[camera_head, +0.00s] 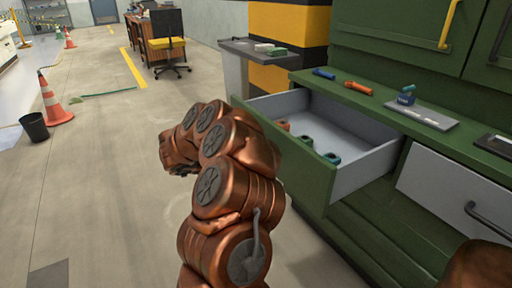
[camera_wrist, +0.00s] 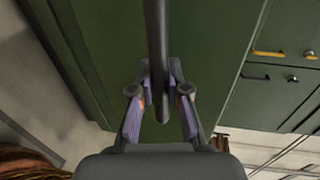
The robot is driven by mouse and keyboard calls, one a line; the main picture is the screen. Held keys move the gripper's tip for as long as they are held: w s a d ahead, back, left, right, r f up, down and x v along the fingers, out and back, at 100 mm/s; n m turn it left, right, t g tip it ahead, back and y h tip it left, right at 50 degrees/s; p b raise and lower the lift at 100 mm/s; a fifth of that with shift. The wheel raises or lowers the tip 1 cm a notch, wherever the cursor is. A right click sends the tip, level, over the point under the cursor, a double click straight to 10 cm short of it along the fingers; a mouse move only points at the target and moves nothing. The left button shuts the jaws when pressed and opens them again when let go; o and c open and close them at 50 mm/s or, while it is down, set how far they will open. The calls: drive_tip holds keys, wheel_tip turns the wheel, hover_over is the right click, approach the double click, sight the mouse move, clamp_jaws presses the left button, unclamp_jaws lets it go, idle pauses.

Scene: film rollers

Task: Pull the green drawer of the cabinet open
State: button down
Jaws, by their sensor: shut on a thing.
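The green drawer (camera_head: 306,178) of the green cabinet (camera_head: 400,35) is pulled well out in the head view, with its grey inside showing. Several small red-brown and teal objects lie in it. In the wrist view, the green drawer front (camera_wrist: 100,35) lies behind a dark bar handle (camera_wrist: 156,45). My gripper (camera_wrist: 159,97) is shut on this handle, one finger on each side of it. In the head view my copper arm hides the handle, and I cannot make out the gripper there.
The green worktop (camera_head: 420,130) holds an orange tool (camera_head: 359,88), a blue tool (camera_head: 324,73) and a grey plate (camera_head: 421,116). A closed grey drawer (camera_head: 455,197) is at right. An office chair (camera_head: 170,45), cone (camera_head: 54,100) and bin (camera_head: 34,127) stand left; the floor between is largely clear.

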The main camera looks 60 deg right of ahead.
drive_tip(key=shift+w+a, duration=0.25)
drive_tip(key=shift+a, duration=0.2)
drive_tip(key=c, duration=1.1)
unclamp_jaws()
drive_tip(key=shift+c, duration=0.2)
drive_tip(key=shift+a, duration=0.1)
drive_tip(key=v, duration=1.1)
drive_tip(key=shift+w+a, duration=0.25)
drive_tip(key=shift+a, duration=0.1)
